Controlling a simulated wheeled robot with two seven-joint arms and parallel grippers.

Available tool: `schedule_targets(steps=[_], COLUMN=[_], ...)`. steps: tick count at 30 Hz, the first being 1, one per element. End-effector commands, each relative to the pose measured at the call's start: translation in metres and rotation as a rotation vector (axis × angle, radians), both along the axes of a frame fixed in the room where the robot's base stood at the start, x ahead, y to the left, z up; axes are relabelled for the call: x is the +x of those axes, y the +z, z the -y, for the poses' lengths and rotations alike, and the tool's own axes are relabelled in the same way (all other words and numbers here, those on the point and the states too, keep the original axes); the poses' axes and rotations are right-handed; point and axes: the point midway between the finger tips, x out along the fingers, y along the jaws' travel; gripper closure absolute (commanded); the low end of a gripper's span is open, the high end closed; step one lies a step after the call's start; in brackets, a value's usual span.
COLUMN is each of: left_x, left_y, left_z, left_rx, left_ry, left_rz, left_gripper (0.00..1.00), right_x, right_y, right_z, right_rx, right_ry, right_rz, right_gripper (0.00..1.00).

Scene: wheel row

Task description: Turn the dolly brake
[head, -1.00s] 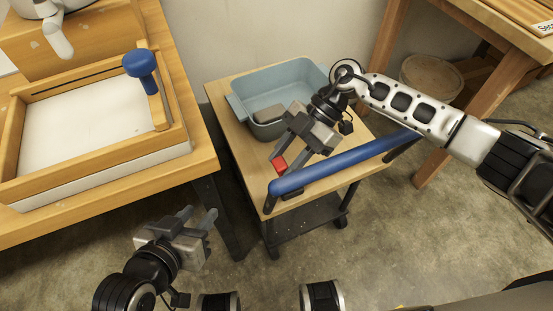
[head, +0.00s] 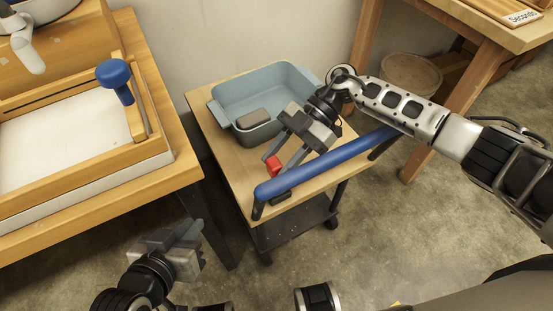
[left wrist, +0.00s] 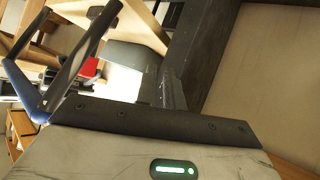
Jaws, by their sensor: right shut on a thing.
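The dolly (head: 222,140) has a pale wooden top, a blue push bar (head: 325,163) and a dark lower shelf (head: 300,224) on casters. The red brake handle (head: 273,166) stands on the dolly top near the left end of the push bar. My right gripper (head: 281,162) reaches down from the upper right and is shut on the red handle. Its fingertips partly hide the handle. My left gripper (head: 192,228) is low at the left, away from the dolly, with its fingers apart and empty.
A wooden bench (head: 165,100) with a blue-knobbed tool (head: 114,73) is close at the left. Another wooden table (head: 465,30) and a bucket (head: 410,78) are behind right.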

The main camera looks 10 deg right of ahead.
Motion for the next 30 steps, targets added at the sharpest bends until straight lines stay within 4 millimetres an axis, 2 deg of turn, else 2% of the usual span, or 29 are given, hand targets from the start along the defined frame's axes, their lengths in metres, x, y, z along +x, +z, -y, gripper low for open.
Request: schedule_targets(steps=[4,7,12,16,24,27,30], left_x=[0.013,0.023,0.025,0.015,-0.001,-0.002,0.003], left_y=[0.006,0.012,0.016,0.012,0.006,0.006,0.008], left_z=[0.016,0.035,0.056,0.049,0.017,0.015,0.024], left_rx=[-0.021,-0.060,-0.148,-0.211,-0.290,-0.302,-0.307], left_ry=[-0.062,-0.148,-0.343,-0.484,-0.647,-0.662,-0.664], left_rz=[0.101,0.227,0.437,0.539,0.613,0.618,0.623], left_gripper=[1.00,1.00,1.00,1.00,1.00,1.00,1.00], right_x=[0.000,0.000,0.000,0.000,0.000,0.000,0.000], right_y=[0.001,0.001,0.001,0.001,0.001,0.001,0.000], right_z=[0.000,0.000,0.000,0.000,0.000,0.000,0.000], right_rx=[0.000,0.000,-0.001,-0.001,-0.001,-0.001,-0.001], right_ry=[0.000,0.000,-0.001,-0.001,-0.001,-0.001,-0.001], right_rz=[0.002,0.002,0.001,0.001,0.001,0.001,0.001], right_gripper=[1.00,1.00,1.00,1.00,1.00,1.00,1.00])
